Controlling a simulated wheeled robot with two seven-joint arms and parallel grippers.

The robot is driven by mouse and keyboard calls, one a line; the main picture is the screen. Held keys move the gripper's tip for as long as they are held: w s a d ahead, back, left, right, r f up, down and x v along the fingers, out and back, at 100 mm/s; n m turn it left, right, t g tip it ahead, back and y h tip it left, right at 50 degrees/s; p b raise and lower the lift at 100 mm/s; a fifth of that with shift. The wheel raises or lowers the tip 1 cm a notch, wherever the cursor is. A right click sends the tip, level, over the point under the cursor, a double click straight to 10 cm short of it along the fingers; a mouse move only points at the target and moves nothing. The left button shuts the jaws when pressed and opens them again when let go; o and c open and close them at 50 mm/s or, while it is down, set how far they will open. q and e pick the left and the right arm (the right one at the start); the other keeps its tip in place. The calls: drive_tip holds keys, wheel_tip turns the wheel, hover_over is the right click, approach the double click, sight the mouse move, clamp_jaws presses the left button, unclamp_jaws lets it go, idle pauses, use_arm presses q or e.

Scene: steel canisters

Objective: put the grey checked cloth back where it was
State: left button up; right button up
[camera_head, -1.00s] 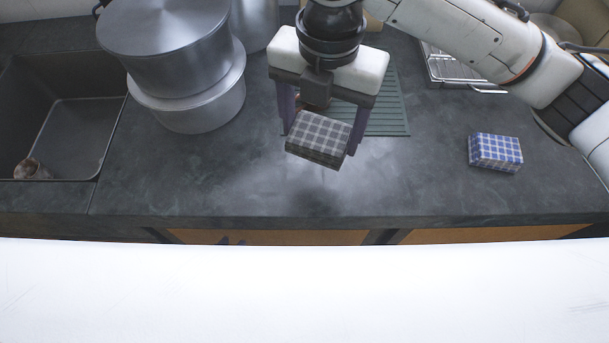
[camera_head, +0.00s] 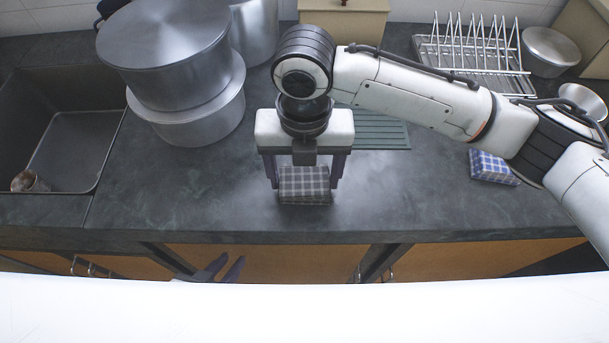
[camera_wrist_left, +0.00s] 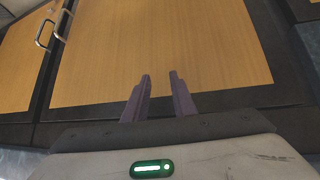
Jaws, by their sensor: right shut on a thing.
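The grey checked cloth (camera_head: 304,187), a folded block, is between the fingers of my right gripper (camera_head: 304,178), which is shut on it. It is level and low over the front part of the dark counter (camera_head: 200,190); I cannot tell whether it touches the surface. The gripper points down and hides its upper part. My left gripper (camera_head: 222,268) is low in front of the cabinet doors, away from the cloth. In the left wrist view its two fingers (camera_wrist_left: 160,80) are apart with nothing between them.
Stacked steel canisters (camera_head: 190,100) and a sink (camera_head: 60,145) are on the left. A blue checked cloth (camera_head: 490,167) lies at right, partly under my right arm. A green ribbed mat (camera_head: 380,132) and a dish rack (camera_head: 475,60) are behind. Counter left of the grey cloth is clear.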

sight(304, 177)
drive_tip(key=shift+f, duration=0.65)
drive_tip(key=shift+f, duration=0.1)
drive_tip(key=o, duration=1)
wheel_tip(304, 177, up, 12)
drive_tip(key=shift+r, duration=0.15)
